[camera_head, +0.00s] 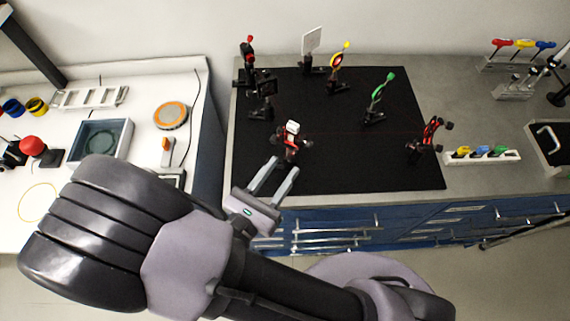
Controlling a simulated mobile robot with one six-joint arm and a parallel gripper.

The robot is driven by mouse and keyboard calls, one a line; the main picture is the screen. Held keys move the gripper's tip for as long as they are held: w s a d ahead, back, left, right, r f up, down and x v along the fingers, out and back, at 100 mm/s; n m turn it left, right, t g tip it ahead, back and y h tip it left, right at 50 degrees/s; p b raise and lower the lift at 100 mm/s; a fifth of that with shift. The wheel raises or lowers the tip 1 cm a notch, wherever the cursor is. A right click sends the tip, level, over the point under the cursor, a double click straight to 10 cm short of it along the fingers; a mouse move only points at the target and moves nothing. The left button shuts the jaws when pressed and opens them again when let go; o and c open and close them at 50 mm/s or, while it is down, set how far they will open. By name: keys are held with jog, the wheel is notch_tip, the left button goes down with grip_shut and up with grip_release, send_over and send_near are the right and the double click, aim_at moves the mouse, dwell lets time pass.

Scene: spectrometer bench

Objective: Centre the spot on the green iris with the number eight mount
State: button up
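The green iris (379,98) stands upright on a post at the right of the black breadboard. I cannot make out a light spot on it. A red and black mount with a white top (292,142) stands at the front middle of the board. Another red and black mount (430,134) is at the board's right edge. No number is readable, so I cannot tell which mount is number eight. My gripper (284,165) is open and empty, its two fingers pointing towards the white-topped mount, just in front of it. I cannot tell whether they touch it.
The black breadboard (350,165) has bare room in its middle. A yellow iris (337,62) with a red centre, a white card (312,40), a red-topped mount (248,60) and a dark mount (264,96) stand behind. A rack of coloured tools (483,156) lies right.

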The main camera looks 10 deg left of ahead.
jog(key=shift+x, duration=1)
grip_shut()
jog(key=shift+m, duration=0.4)
jog(key=m, duration=0.3)
jog(key=shift+m+b, duration=0.3)
jog(key=shift+b, duration=0.1)
jog(key=shift+m+b, duration=0.4)
jog(key=shift+m, duration=1)
